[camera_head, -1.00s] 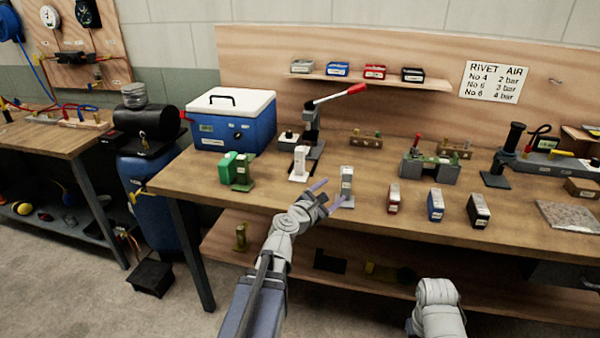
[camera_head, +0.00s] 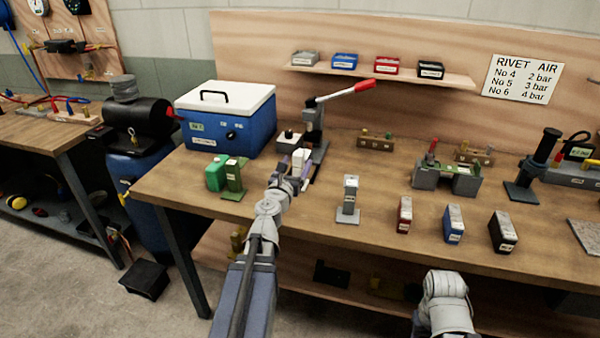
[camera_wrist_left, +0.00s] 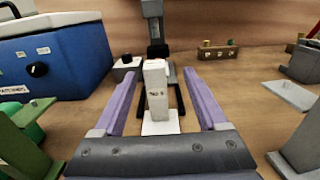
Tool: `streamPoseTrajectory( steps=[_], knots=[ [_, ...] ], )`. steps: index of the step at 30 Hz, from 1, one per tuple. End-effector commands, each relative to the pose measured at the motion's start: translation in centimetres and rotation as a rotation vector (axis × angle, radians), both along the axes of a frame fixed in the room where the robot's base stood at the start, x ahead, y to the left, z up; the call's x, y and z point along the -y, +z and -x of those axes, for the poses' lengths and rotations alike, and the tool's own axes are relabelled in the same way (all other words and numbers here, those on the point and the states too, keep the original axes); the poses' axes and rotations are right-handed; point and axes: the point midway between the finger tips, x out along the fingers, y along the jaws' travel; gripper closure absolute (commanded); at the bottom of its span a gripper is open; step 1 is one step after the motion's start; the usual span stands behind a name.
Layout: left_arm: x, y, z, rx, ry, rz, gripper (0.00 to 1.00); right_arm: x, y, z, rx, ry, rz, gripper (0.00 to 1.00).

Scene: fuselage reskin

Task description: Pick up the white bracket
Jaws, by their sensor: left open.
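The white bracket (camera_head: 301,158) stands upright on the workbench, in front of the grey lever press (camera_head: 313,120). In the left wrist view the bracket (camera_wrist_left: 156,92) has a white base plate and a pale upright block with a small dark label. My left gripper (camera_head: 294,170) is open, and its two purple fingers reach forward on either side of the bracket. The wrist view shows a gap between each finger and the bracket. My left arm hides part of the bracket's base in the head view. My right gripper is out of view; only part of the right arm shows at the bottom.
A green bracket pair (camera_head: 226,176) stands left, and a grey bracket (camera_head: 349,198) stands right. The blue cooler box (camera_head: 228,117) is behind to the left. Red (camera_head: 404,215), blue (camera_head: 453,224) and black (camera_head: 503,230) boxes line the front right. Bare bench lies between.

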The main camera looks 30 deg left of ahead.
Motion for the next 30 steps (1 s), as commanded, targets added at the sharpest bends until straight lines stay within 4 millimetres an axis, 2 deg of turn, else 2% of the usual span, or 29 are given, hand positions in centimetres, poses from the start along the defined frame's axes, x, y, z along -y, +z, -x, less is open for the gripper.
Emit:
streamPoseTrajectory(
  steps=[9,16,25,30],
  knots=[
    [-0.7,0.0,-2.6,0.000,0.000,-0.001,0.25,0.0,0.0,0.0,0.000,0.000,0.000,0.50],
    [-1.0,0.0,-3.1,0.000,0.000,-0.002,0.25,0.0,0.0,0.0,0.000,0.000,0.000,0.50],
    [-2.6,-0.1,-6.9,0.000,-0.002,-0.002,0.25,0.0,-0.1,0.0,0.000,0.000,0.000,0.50],
    [-2.6,-0.1,-7.5,0.000,-0.001,-0.002,0.25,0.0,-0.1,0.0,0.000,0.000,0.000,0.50]
  ],
)
